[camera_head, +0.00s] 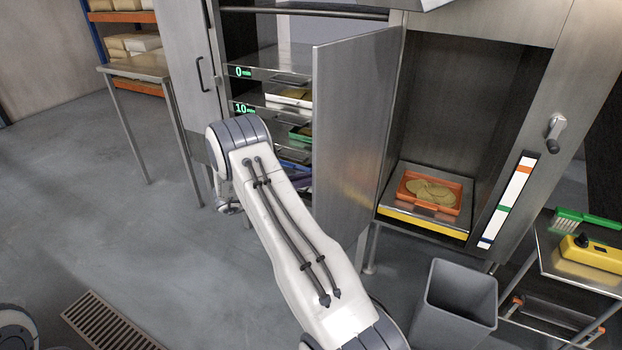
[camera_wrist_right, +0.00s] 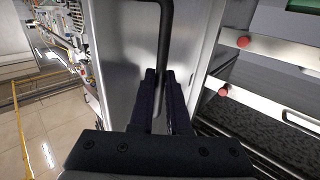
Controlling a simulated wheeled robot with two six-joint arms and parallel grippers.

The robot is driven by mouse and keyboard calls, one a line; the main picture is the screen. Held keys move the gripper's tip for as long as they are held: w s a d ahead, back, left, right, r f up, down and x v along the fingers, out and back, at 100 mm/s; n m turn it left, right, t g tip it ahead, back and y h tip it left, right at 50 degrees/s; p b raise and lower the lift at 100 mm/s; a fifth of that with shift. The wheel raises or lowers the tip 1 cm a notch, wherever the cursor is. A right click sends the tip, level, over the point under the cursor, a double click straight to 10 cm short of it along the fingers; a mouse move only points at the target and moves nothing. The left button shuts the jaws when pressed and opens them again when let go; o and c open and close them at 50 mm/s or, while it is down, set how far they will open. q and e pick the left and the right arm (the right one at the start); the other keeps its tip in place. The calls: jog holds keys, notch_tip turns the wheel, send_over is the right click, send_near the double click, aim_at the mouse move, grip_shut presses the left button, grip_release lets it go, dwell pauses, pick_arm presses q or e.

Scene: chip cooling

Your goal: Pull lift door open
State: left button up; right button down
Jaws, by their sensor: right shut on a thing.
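The lift door (camera_head: 352,130) is a flat steel panel in the middle of the head view. In the right wrist view my right gripper (camera_wrist_right: 163,92) is shut on the black bar handle (camera_wrist_right: 166,30) of a steel door panel (camera_wrist_right: 128,45). An orange tray (camera_head: 409,193) of chips sits on the yellow-edged lift platform (camera_head: 420,224). My left gripper is not in view.
A rack (camera_head: 272,72) with trays stands left of the door, its own handled door (camera_head: 187,50) open. A grey bin (camera_head: 455,300) stands below the lift. A side table (camera_head: 560,262) holds a green brush and yellow box at right.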

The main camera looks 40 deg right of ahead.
jog(key=shift+d, duration=0.1)
jog(key=c, duration=0.9)
grip_release()
jog(key=shift+s+f, duration=0.1)
jog(key=v, duration=1)
jog(key=shift+a, duration=0.3)
jog(key=shift+w, duration=0.2)
